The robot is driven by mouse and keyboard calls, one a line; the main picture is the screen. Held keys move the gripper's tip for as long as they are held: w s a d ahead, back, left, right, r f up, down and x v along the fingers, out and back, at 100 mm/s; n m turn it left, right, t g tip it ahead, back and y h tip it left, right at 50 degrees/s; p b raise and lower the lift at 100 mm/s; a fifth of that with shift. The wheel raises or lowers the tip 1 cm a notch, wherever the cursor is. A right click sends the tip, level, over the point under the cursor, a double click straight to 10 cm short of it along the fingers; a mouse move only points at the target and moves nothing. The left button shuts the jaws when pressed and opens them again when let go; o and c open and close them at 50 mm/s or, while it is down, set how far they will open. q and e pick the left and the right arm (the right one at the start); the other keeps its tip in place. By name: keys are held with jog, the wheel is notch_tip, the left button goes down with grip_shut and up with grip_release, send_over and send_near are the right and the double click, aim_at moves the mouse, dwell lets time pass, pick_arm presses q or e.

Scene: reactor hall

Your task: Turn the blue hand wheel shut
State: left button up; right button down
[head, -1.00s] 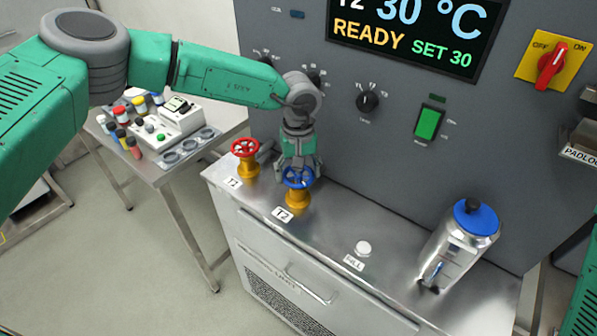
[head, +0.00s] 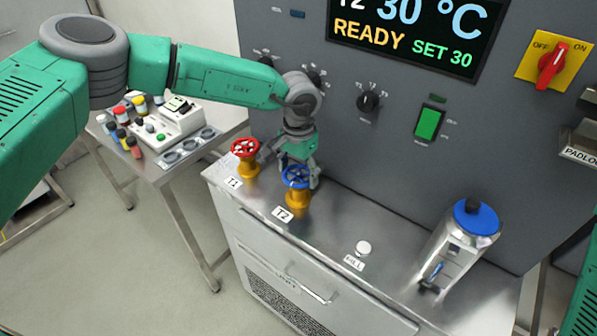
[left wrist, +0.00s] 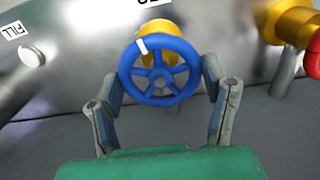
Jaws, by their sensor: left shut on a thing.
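The blue hand wheel (head: 295,177) sits on a yellow valve body (head: 298,198) behind the T2 label (head: 283,214) on the steel bench top. In the left wrist view the blue wheel (left wrist: 159,72) fills the space between my fingers, and a white mark shows on its rim at the upper left. My left gripper (head: 291,172) is shut on the blue wheel, with one finger (left wrist: 103,110) at each side of the rim. The far side of the wheel is partly hidden by the gripper in the head view. My right gripper is out of view.
A red hand wheel (head: 245,148) labelled T1 stands close to the left. A white FILL button (head: 363,248) and a silver flask with a blue lid (head: 477,217) are to the right. The grey panel (head: 400,150) rises close behind. Bench between button and flask is bare.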

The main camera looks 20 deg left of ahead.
pick_arm(q)
jog(key=shift+w+r+m, duration=0.1)
jog(key=shift+w+m, duration=0.05)
jog(key=shift+m, duration=0.35)
jog(key=o, duration=1.2)
jog(key=shift+c, duration=0.2)
jog(key=shift+w, duration=0.1)
